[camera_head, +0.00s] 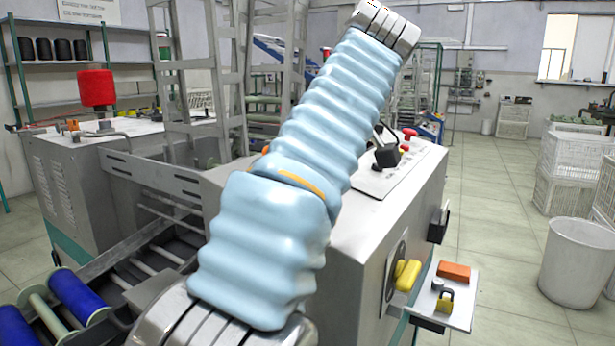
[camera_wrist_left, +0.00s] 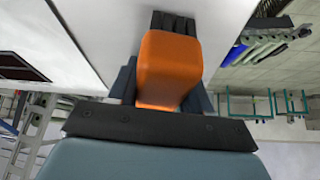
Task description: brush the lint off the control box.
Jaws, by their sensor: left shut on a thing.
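My left gripper (camera_wrist_left: 163,92) is shut on the orange handle of a brush (camera_wrist_left: 168,58). The brush's dark bristles point away from the gripper, over a pale flat surface (camera_wrist_left: 98,32) that looks like the box top; I cannot tell whether they touch it. In the head view the control box (camera_head: 378,238) is a grey-white cabinet with a pale panel on top, a red knob (camera_head: 410,132) and a black part (camera_head: 387,156). My blue-sleeved arm crosses in front of it and hides much of its top and my gripper. I can make out no lint. My right gripper is not in view.
A small tray (camera_head: 466,300) with an orange block (camera_head: 454,271) juts from the box's right side, near a yellow knob (camera_head: 405,274). Blue bobbins (camera_head: 78,295) lie at lower left. A red spool (camera_head: 97,88) stands behind. A white bin (camera_head: 573,264) stands right; the floor between is clear.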

